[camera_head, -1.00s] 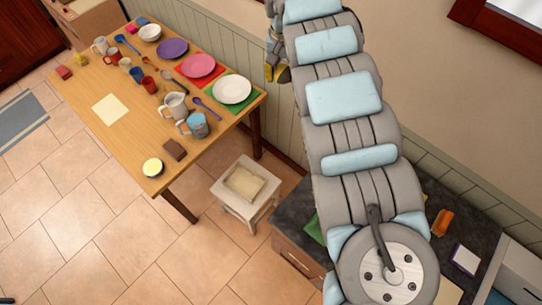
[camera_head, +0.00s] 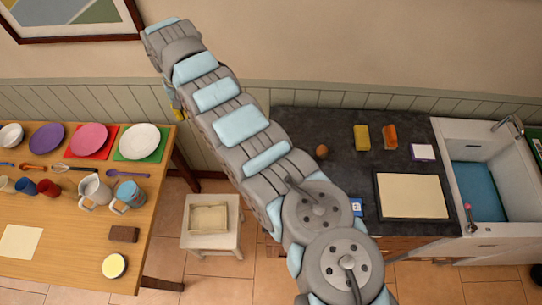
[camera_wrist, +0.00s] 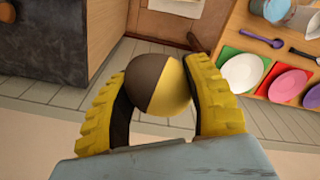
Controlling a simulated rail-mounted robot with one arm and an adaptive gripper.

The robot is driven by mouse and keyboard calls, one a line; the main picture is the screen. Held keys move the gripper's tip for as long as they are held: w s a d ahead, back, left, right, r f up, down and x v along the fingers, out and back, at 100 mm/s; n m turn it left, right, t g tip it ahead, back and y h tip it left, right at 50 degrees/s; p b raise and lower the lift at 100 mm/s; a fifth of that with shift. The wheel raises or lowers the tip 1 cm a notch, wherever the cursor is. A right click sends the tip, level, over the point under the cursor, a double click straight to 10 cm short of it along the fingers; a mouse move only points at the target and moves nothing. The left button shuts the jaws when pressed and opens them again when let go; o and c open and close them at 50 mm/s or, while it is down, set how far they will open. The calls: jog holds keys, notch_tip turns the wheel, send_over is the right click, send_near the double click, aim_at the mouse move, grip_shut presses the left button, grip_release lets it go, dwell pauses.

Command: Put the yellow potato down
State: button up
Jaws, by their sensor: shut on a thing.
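The yellow potato (camera_wrist: 170,92) is a rounded thing, dark brown on its left part and yellow on its right part in the wrist view. My gripper (camera_wrist: 157,78) has its two ridged yellow fingers closed on either side of it. The potato is held in the air, with floor and wall panelling behind it. In the head view, only a small yellow part of my gripper (camera_head: 179,108) shows past the arm, in front of the panelled wall between table and counter. The potato is hidden there.
A wooden table (camera_head: 60,255) with plates, cups and utensils stands left. A small stool (camera_head: 212,245) with a beige top stands between it and the dark counter (camera_head: 290,125). The counter holds a brown round thing (camera_head: 322,151), sponges and a board (camera_head: 411,196). A sink (camera_head: 478,190) is right.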

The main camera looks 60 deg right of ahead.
jog(key=s+d+f+m+b, duration=0.1)
jog(key=s+d+f+m, duration=0.3)
jog(key=s+d, duration=0.45)
jog(key=s+d+f+m+b, duration=0.1)
jog(key=s+d+f, duration=0.5)
jog(key=s+d, duration=0.25)
jog(key=s+d+f+m, duration=0.1)
jog(key=s+f, duration=0.2)
jog(key=s, duration=0.4)
jog(key=s+d+f+m, duration=0.1)
jog(key=s+f+m, duration=0.1)
jog(key=s, duration=0.5)
jog(key=s+d+f+m+b, duration=0.1)
jog(key=s+d+f, duration=0.1)
jog(key=s+f, duration=0.2)
jog(key=s, duration=0.3)
jog(key=shift+s+m, duration=0.3)
jog(key=shift+s, duration=0.1)
jog(key=shift+w, duration=0.1)
